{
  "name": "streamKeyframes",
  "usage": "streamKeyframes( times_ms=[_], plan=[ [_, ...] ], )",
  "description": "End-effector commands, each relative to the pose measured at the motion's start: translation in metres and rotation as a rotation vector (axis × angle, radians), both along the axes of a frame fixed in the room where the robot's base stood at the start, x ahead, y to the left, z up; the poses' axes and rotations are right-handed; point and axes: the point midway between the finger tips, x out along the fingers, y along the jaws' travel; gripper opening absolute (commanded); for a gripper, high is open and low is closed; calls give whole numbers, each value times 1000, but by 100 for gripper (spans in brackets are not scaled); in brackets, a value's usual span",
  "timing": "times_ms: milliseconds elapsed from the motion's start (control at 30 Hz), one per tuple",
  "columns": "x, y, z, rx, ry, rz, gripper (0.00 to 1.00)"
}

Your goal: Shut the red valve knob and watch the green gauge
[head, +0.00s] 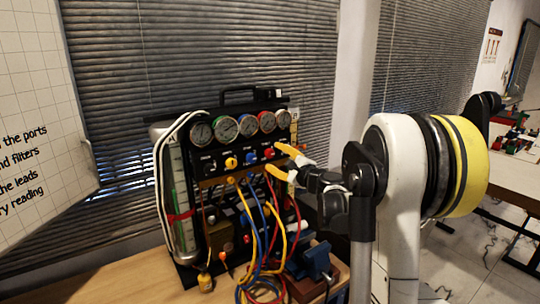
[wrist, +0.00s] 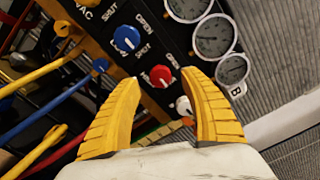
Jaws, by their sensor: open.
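The red valve knob (wrist: 160,76) is on the dark panel in the wrist view, with OPEN and SHUT printed near the knobs. It lies between and a little beyond my yellow fingertips (wrist: 160,76), apart from both as far as I can see. In the head view the red knob (head: 268,152) sits just left of my gripper (head: 279,161), which is open and empty at the panel's right side. I cannot tell the knob's exact setting. The green-rimmed gauge (head: 225,128) looks to be second from left in the top row; its needle is too small to read.
Neighbouring knobs are blue (wrist: 126,38) and white (wrist: 183,105), the white one close to my right finger. Coloured hoses (head: 262,225) hang below the panel. A blue vise (head: 316,262) stands at lower right on the wooden bench (head: 130,284).

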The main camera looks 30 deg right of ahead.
Motion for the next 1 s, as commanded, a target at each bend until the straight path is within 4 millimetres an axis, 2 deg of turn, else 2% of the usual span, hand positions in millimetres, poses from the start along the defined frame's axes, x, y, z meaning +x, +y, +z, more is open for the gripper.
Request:
streamKeyframes(
  times_ms=[33,200,400,1000],
  plan=[
    [-13,-2,0,0,0,-2,52],
    [-50,-3,0,0,1,-3,52],
    [-76,-3,0,0,0,-1,52],
    [-81,-3,0,0,0,0,52]
  ],
)
